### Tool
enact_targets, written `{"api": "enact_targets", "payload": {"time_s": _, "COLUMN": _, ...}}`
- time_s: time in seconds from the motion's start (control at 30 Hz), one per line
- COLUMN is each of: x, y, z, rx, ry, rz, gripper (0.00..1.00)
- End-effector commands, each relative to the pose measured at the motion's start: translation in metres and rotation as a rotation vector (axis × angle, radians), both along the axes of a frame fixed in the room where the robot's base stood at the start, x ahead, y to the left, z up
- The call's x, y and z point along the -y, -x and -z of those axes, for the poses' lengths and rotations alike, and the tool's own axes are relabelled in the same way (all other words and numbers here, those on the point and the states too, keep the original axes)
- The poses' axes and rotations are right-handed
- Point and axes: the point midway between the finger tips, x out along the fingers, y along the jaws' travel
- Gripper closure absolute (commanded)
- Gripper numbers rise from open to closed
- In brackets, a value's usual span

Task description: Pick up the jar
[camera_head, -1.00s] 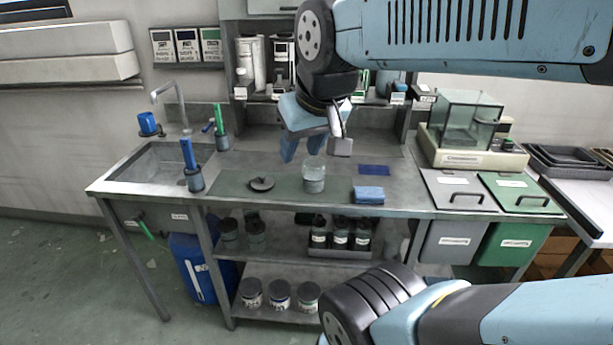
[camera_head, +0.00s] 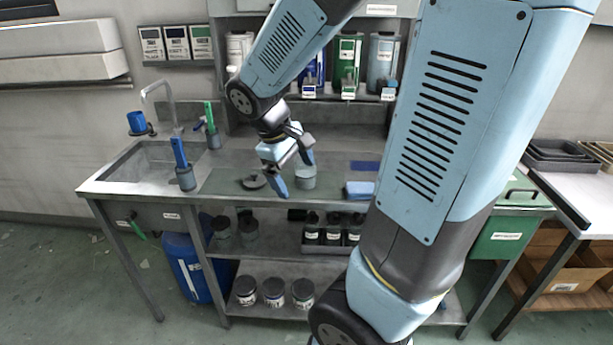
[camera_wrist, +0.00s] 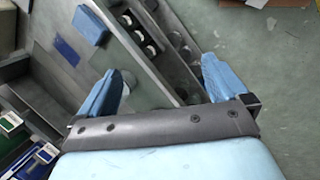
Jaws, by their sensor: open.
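A clear glass jar (camera_head: 305,181) stands upright on the counter in the head view, with grey contents in its lower part. Its upper part is close to one of my blue fingertips in the picture. My gripper (camera_head: 292,174) is open and tilted over the counter, its two fingers spread and empty. One finger shows to the left of the jar and the other at its upper edge; I cannot tell whether either touches it.
A dark round lid (camera_head: 253,182) lies left of the jar. A blue sponge (camera_head: 359,190) lies to the right; it also shows in the wrist view (camera_wrist: 90,25). A sink (camera_head: 150,162) and holders with brushes (camera_head: 186,178) are at the left. Bottles (camera_head: 348,68) line the back shelf.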

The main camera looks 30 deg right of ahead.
Motion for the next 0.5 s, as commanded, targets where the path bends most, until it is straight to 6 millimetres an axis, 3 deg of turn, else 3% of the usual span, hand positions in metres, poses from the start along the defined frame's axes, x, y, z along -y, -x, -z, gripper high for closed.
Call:
{"api": "enact_targets", "payload": {"time_s": 0.2, "x": 0.010, "y": -0.021, "z": 0.038, "rx": -0.164, "ry": 0.164, "rz": -0.134, "gripper": 0.00}}
{"api": "enact_targets", "payload": {"time_s": 0.5, "x": 0.023, "y": -0.049, "z": 0.079, "rx": -0.367, "ry": 0.411, "rz": -0.332, "gripper": 0.00}}
